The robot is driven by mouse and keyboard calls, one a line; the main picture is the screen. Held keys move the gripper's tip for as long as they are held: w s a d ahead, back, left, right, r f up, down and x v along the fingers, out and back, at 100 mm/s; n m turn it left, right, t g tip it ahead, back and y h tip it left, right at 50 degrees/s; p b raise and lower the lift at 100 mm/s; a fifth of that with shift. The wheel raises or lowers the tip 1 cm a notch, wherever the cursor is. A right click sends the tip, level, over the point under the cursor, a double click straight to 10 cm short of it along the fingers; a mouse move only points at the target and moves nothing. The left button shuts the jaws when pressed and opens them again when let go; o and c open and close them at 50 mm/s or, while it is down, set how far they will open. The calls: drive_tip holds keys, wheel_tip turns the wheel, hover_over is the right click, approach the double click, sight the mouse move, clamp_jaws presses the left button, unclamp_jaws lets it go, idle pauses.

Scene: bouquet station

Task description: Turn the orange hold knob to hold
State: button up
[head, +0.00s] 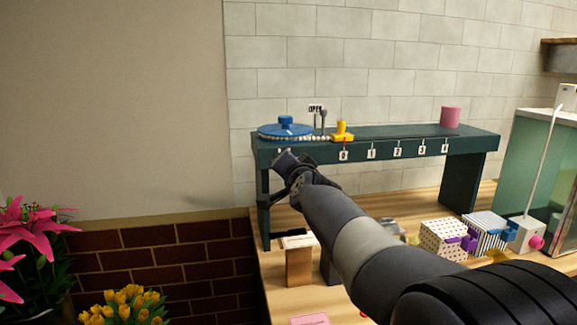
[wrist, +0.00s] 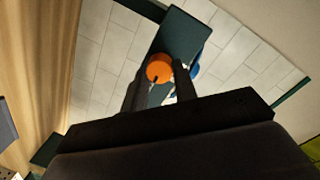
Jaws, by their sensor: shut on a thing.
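The orange hold knob (wrist: 158,68) shows in the wrist view as a round disc with a small dark mark near its lower edge. It sits on the dark green bench frame (wrist: 180,35). My gripper (wrist: 161,80) has one finger on each side of the knob and is shut on it. In the head view my gripper (head: 284,163) is at the left front of the dark green bench (head: 400,143), just under its top, and the knob is hidden behind it. I cannot read a hold label in either view.
Patterned boxes (head: 443,238) stand on the wooden table at right. Flowers (head: 125,306) are at lower left.

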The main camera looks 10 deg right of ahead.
drive_tip(key=o, duration=1)
drive_tip(key=shift+c, duration=0.2)
drive_tip(key=s+p, duration=0.1)
drive_tip(key=s, duration=0.9)
drive_tip(key=shift+s+r, duration=0.35)
drive_tip(key=shift+r, duration=0.1)
drive_tip(key=w+b, duration=0.1)
drive_tip(key=w, duration=0.9)
drive_tip(key=shift+w+f, duration=0.4)
drive_tip(key=shift+f, duration=0.05)
